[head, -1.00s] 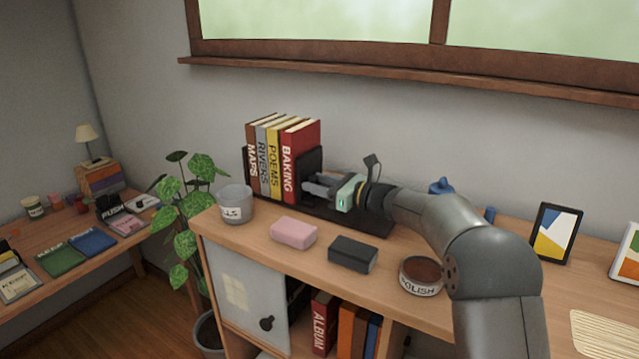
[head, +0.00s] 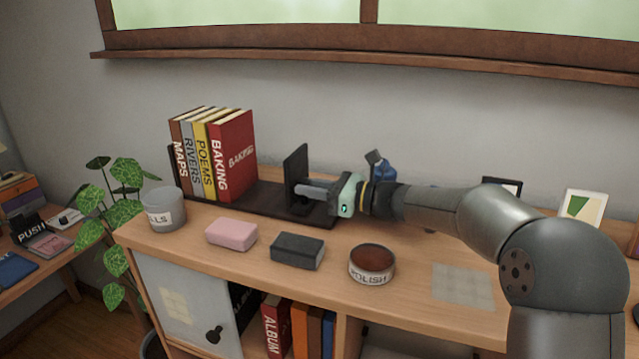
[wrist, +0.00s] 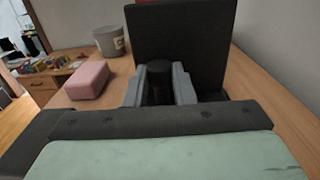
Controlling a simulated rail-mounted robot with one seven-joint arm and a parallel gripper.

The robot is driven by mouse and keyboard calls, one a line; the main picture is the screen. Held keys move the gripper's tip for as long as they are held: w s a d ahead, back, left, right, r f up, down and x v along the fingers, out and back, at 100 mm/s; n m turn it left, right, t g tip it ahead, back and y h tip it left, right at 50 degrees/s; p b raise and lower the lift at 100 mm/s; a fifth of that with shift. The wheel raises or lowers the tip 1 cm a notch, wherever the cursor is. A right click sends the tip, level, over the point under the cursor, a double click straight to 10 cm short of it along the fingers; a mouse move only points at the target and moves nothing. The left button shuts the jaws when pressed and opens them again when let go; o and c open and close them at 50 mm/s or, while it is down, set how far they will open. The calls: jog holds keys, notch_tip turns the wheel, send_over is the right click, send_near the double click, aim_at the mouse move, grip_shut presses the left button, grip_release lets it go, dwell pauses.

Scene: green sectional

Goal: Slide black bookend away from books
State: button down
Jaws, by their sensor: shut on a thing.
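The black bookend (head: 296,166) stands upright on a dark base rail (head: 262,199) on the wooden cabinet top. A clear gap lies between it and the row of upright books (head: 212,155), labelled MAPS, RIVERS, POEMS and BAKING. The red BAKING book's cover faces the gap. My gripper (head: 310,190) is at the bookend's right side, shut on its dark knob (wrist: 158,68). In the wrist view the bookend plate (wrist: 180,45) rises just beyond the fingers and hides most of the books.
A grey cup (head: 164,210), pink block (head: 231,234), dark block (head: 298,250) and POLISH tin (head: 371,264) stand along the front of the cabinet top. Picture frames (head: 582,207) stand at the right. The wall is close behind.

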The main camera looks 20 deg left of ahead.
jog(key=shift+d, duration=0.15)
jog(key=c, duration=1.2)
grip_release()
jog(key=shift+r, duration=0.55)
jog(key=s+d+r+b, duration=0.4)
jog(key=s+d+r, duration=0.4)
jog(key=s+r, duration=0.3)
jog(key=shift+d+r, duration=0.15)
jog(key=shift+r, duration=0.3)
jog(key=shift+s, duration=0.1)
